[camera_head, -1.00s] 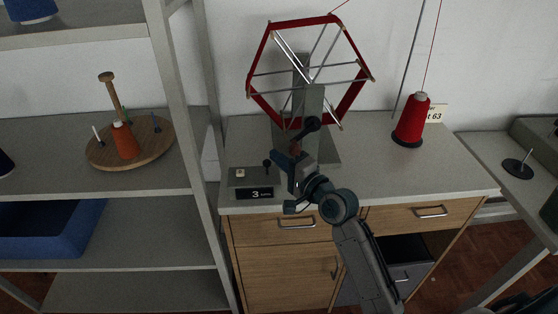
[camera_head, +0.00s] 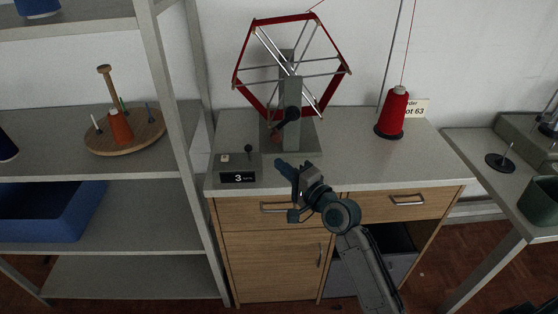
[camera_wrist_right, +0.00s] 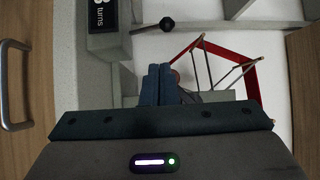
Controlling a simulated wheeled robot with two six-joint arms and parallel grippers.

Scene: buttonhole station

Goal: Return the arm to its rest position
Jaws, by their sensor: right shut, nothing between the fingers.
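My right gripper (camera_head: 283,167) is shut and empty, above the front part of the grey worktop in the head view. Its closed fingers also show in the right wrist view (camera_wrist_right: 157,86), pointing toward the yarn winder. A counter box (camera_head: 238,177) reading 3 turns sits at the left front of the worktop. My left gripper is not in view.
A red thread cone (camera_head: 393,112) stands at the worktop's back right, its thread running upward. The cabinet drawers (camera_head: 407,200) are below the worktop. A shelf (camera_head: 90,199) with a round wooden spool holder (camera_head: 146,141) and a blue bin (camera_head: 60,215) stands at left. A side table (camera_head: 488,187) is at right.

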